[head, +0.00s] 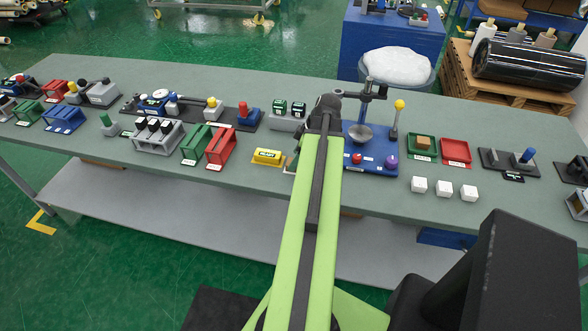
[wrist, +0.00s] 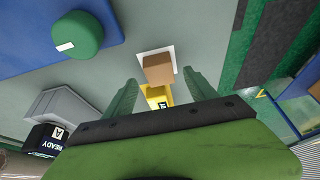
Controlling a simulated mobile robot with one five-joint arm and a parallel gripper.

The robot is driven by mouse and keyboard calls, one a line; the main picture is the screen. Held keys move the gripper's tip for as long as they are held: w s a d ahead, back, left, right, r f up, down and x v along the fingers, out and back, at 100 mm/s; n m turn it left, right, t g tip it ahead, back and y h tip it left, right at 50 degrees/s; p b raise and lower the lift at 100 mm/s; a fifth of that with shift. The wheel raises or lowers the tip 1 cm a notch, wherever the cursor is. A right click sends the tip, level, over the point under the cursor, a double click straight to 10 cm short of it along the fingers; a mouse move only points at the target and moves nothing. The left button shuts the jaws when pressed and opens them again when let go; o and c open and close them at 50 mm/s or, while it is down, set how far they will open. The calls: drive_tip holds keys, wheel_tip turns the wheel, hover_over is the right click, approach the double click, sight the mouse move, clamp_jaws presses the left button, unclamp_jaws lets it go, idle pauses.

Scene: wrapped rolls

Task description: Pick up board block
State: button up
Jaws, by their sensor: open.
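A brown block (wrist: 158,68), which I take to be the board block, sits on a white square mark (wrist: 171,50) on the grey-green table in the wrist view. My gripper (wrist: 160,76) is open, with one green finger on each side of the block in the picture. No contact with the block shows, and I cannot tell the height gap. In the head view my arm hides most of that spot; only part of a pale mark (head: 288,169) shows left of the arm. Another tan block (head: 424,142) lies in a green tray on the right.
A yellow READY box (head: 268,156) stands left of the arm; a yellow piece (wrist: 158,94) shows beside the brown block. White cubes (head: 443,189) sit near the front edge. Racks (head: 158,136) crowd the left.

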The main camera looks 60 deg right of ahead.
drive_tip(key=shift+b+x, duration=0.45)
drive_tip(key=shift+x, duration=0.7)
drive_tip(key=shift+s+r, duration=0.1)
drive_tip(key=shift+c, duration=0.2)
clamp_jaws()
drive_tip(key=shift+r, duration=0.1)
